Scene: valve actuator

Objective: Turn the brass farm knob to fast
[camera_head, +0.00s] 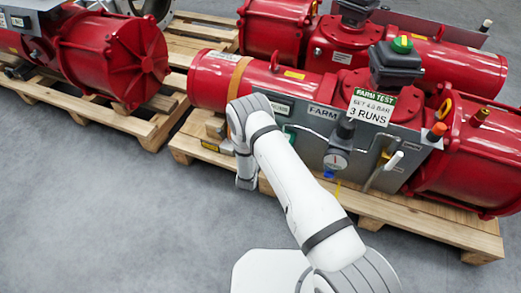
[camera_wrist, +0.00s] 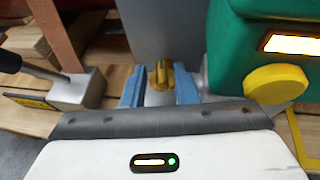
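The brass knob (camera_wrist: 160,74) shows in the wrist view, low in front of a grey plate. My gripper (camera_wrist: 158,90) is open, with one blue finger on each side of the knob. Gaps show between the fingers and the knob, and I cannot tell how deep it sits between them. In the head view my white arm hides the knob and the fingers. The grey FARM panel (camera_head: 320,112) is on the red actuator (camera_head: 340,70). No fast marking is readable near the knob.
Right of the knob is a green box (camera_wrist: 250,50) with a yellow round button (camera_wrist: 276,84), close to the right finger. At left is a metal block (camera_wrist: 78,88) with a dark rod.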

